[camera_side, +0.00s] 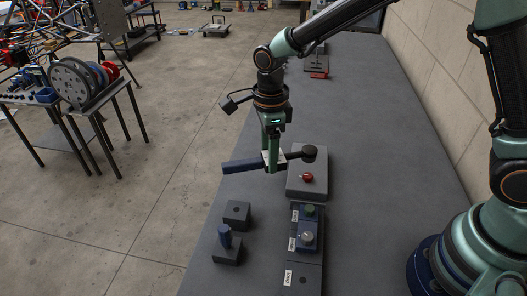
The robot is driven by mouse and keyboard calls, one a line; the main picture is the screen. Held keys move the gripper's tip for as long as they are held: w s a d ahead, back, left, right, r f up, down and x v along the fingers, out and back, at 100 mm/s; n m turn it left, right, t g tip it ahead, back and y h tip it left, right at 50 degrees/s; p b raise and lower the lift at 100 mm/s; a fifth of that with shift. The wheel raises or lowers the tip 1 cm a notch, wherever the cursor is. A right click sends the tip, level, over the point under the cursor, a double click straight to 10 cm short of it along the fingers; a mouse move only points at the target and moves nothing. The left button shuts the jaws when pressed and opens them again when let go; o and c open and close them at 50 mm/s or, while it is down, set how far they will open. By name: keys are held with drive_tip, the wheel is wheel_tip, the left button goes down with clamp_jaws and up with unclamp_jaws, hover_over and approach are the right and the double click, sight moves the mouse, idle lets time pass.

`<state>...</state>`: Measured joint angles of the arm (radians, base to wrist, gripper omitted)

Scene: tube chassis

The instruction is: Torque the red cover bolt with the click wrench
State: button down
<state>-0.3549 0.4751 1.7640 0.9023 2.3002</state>
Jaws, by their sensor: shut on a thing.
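My gripper (271,160) is shut on the click wrench (243,165), around the middle of it. The wrench has a blue handle pointing left and a dark round head (309,152) at the right. It is held roughly level above the bench. The red cover bolt (308,177) sits on top of a grey block (307,189). The wrench head appears above and behind the bolt in this view, apart from it. The exact height gap cannot be told.
In front of the grey block is a dark fixture (305,264) with a green knob (309,210) and a silver knob (307,237). Two dark blocks (237,212) stand left, the nearer holding a blue upright piece (225,237). The bench (375,170) is clear to the right, with a wall beyond.

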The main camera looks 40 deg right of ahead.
drive_tip(key=shift+s+f+m, duration=0.25)
drive_tip(key=shift+m, duration=0.05)
drive_tip(key=shift+f, duration=1.45)
drive_tip(key=shift+f, duration=0.8)
drive_tip(key=shift+f, duration=0.2)
unclamp_jaws()
drive_tip(key=shift+r, duration=0.1)
